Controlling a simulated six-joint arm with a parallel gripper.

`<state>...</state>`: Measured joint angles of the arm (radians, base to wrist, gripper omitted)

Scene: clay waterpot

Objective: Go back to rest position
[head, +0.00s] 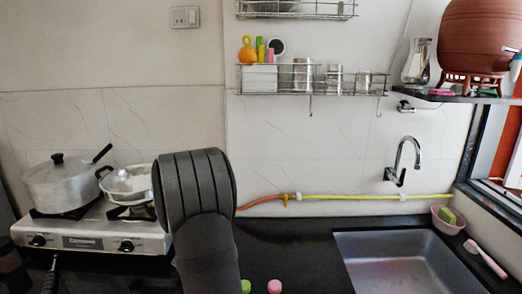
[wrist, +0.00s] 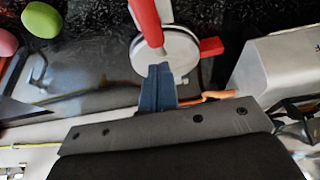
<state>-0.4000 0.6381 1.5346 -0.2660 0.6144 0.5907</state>
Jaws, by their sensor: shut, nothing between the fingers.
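My gripper (wrist: 160,72) shows in the wrist view as blue-grey fingers held together, with nothing between them. Its fingertips overlap a round white object (wrist: 178,50) in that view; I cannot tell whether they touch it. In the head view my dark arm stands in the middle foreground and the fingers are hidden. The brown clay waterpot (head: 484,38) sits upright on its stand on the shelf (head: 450,97) at upper right, well apart from my arm.
The stove (head: 90,240) with two metal pots is left of my arm. The sink (head: 400,262) is at right. Pink (head: 274,287) and green (head: 246,286) round-topped items stand near the counter's front. A wire rack (head: 300,88) hangs on the wall. Dark counter between arm and sink looks clear.

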